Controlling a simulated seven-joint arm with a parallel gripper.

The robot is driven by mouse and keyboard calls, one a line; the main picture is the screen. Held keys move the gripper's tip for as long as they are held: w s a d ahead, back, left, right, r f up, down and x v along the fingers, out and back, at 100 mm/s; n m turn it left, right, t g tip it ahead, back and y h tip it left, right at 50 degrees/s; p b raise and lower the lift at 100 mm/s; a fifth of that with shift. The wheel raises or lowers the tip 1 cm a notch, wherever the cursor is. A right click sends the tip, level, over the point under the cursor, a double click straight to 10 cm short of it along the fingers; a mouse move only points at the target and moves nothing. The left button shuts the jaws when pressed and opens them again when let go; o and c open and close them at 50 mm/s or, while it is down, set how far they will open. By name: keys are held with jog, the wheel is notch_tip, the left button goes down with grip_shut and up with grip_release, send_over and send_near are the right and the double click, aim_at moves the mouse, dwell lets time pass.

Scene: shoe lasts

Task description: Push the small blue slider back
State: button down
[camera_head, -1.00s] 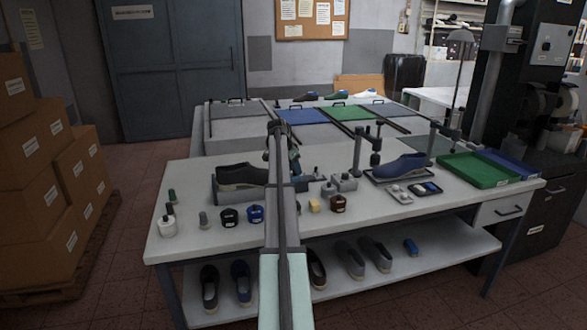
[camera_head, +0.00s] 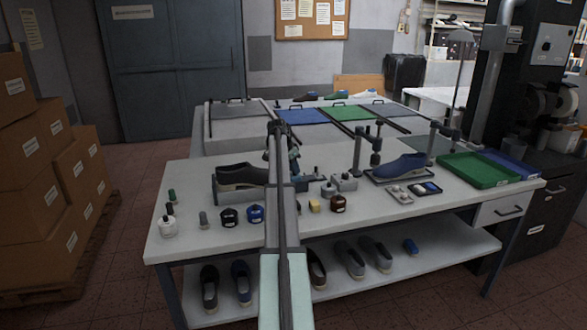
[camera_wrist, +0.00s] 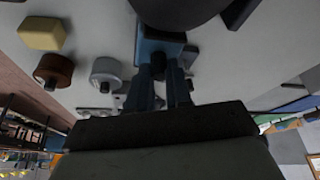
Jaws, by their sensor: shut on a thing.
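In the wrist view the small blue slider (camera_wrist: 160,46) is a blue block at the top centre, under a dark rounded shape. My gripper (camera_wrist: 162,68) has its two blue-grey fingers close together, with their tips at the slider. The gripper is shut on the slider; the exact contact is dim and partly hidden. In the head view my own arm crosses the table's middle and hides most of the gripper and the slider.
The white table (camera_head: 225,262) carries a dark shoe (camera_head: 241,174) at left, a blue shoe (camera_head: 401,166) at right and a green tray (camera_head: 477,171). A yellow block (camera_wrist: 42,33) and a brown jar (camera_wrist: 53,70) lie left of my gripper in the wrist view.

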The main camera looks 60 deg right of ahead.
jog(key=shift+s+d, duration=1.15)
jog(key=c, duration=1)
grip_release()
jog(key=shift+c, duration=0.2)
jog(key=v, duration=1.3)
jog(key=shift+a+r, duration=0.25)
jog(key=shift+r, duration=0.1)
jog(key=shift+w, duration=0.1)
